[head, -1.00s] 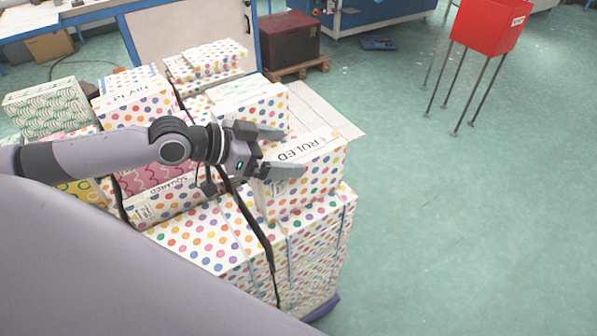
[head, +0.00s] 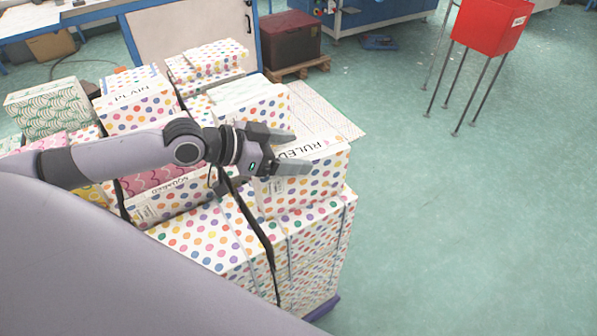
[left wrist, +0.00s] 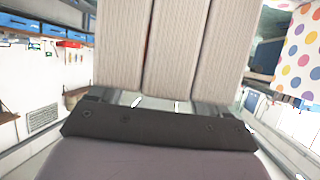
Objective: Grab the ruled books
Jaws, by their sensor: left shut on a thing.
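The ruled books (head: 315,185), a white block with coloured dots and a "RULED" label on top, are at the right front of the stacked load. My left gripper (head: 291,152) reaches over them from the left, with one finger on the far side and one on the near side. It is shut on the ruled books. In the left wrist view, several pale ribbed page blocks (left wrist: 178,45) stand between the fingers. Whether the books are clear of the pile below is hard to tell. My right gripper is not in view.
The dotted pile (head: 210,235) lies below, with dark straps across it. Books marked "PLAIN" (head: 137,105) and a green-patterned box (head: 48,108) stand at left. A red box on thin legs (head: 487,25) stands at upper right. The floor at right is clear.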

